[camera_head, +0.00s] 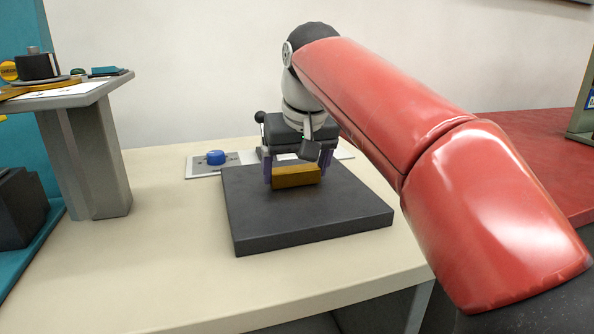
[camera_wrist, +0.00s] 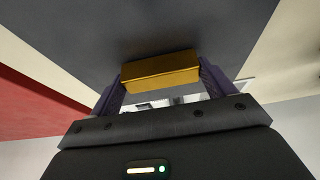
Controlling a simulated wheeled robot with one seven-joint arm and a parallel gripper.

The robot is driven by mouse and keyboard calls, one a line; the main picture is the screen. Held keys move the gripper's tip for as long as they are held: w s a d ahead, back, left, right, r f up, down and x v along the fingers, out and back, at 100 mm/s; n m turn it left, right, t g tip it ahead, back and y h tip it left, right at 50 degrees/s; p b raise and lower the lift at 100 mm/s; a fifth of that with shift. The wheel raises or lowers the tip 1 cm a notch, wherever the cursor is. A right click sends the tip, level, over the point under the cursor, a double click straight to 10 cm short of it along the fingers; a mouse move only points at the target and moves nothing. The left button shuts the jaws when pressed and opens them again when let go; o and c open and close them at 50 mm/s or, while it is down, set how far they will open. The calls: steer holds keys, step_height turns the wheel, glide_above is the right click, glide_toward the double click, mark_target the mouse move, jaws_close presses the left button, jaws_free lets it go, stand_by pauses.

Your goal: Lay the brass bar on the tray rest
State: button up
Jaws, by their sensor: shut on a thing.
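The brass bar (camera_head: 297,176) is a golden block over the dark grey slab (camera_head: 310,222). My gripper (camera_head: 296,181) is shut on it, with a purple finger at each end of the bar. In the wrist view the brass bar (camera_wrist: 161,70) lies level across between the two fingers, with the dark slab behind it. The bar is above the back middle part of the slab. I cannot tell whether it touches the surface. Nothing in view is clearly marked as the tray rest; the slab is the flat support under the bar.
A blue button (camera_head: 215,157) on a grey plate stands behind the slab. A grey pedestal (camera_head: 95,160) with small parts on top stands at the left. The cream table (camera_head: 150,260) is clear in front and left of the slab. A red surface (camera_head: 540,170) lies at right.

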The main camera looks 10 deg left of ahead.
steer(key=shift+f, duration=0.1)
steer(key=o, duration=1.1)
steer(key=shift+o, duration=0.2)
steer(key=p+v, duration=0.4)
steer(key=v, duration=0.8)
steer(key=shift+s, duration=0.1)
